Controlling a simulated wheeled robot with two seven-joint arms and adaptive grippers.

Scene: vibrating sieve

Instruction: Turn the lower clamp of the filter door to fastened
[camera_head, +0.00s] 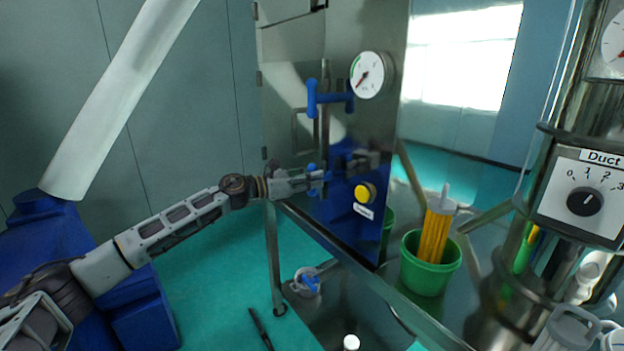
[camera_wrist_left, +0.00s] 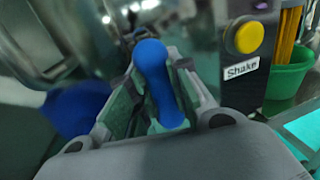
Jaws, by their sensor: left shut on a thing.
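The lower clamp is a blue handle (camera_wrist_left: 158,85) that stands between the fingers of my left gripper in the left wrist view. In the head view my left gripper (camera_head: 318,180) is shut on it, in front of the metal filter door (camera_head: 336,47). Only small blue ends of the lower clamp (camera_head: 312,193) show around the fingers; its pivot is hidden. The upper clamp (camera_head: 312,98), also blue, is higher on the door, with a bar running right below the round gauge (camera_head: 367,75). My right gripper does not show.
Right of the left gripper is a yellow Shake button (camera_head: 365,193), also in the left wrist view (camera_wrist_left: 244,38). A green bucket (camera_head: 430,272) with yellow contents stands on the metal bench. A panel with a Duct dial (camera_head: 584,201) is at the right.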

